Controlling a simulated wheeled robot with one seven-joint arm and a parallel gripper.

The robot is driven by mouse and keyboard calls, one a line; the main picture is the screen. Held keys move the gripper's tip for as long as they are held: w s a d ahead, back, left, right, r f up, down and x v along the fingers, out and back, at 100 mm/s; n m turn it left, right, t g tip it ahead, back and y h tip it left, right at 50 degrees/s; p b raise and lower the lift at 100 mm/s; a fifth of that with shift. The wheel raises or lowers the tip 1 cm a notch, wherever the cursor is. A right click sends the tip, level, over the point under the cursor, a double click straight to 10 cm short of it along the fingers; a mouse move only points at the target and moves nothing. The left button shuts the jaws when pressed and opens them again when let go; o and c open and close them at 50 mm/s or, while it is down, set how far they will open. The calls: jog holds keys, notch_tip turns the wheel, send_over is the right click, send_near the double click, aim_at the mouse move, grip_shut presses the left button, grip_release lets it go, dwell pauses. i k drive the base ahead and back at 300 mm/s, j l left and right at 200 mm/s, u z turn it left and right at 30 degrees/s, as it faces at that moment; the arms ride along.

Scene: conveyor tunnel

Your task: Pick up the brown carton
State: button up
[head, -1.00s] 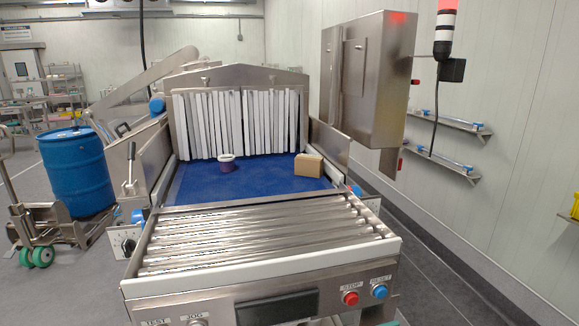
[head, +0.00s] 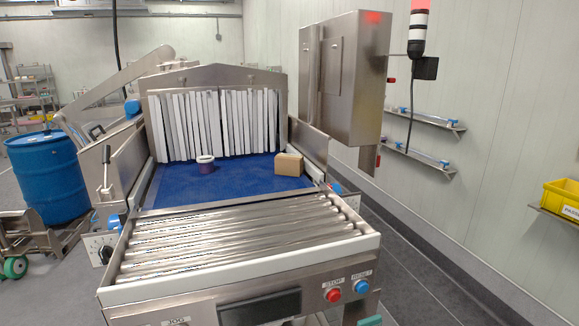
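The brown carton (head: 289,164) is a small box on the right side of the blue conveyor belt (head: 228,187), near the belt's right side wall. It lies in front of the white strip curtain, with nothing on top of it. My gripper is not in view.
A purple cup-like item with a white rim (head: 206,164) stands on the belt, left of the carton. Steel rollers (head: 235,240) and a front panel with red and blue buttons lie nearer. A strip curtain (head: 215,125) hangs behind. A blue drum (head: 48,178) stands left; grey floor is clear at right.

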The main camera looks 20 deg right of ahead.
aim_at(285, 164)
jog(key=i+l+u, duration=0.25)
jog(key=l, duration=0.5)
jog(key=i+l+u, duration=0.1)
jog(key=l+u, duration=0.15)
jog(key=l, duration=0.55)
jog(key=i+l+u, duration=0.1)
jog(key=l+u, duration=0.2)
jog(key=l, duration=0.5)
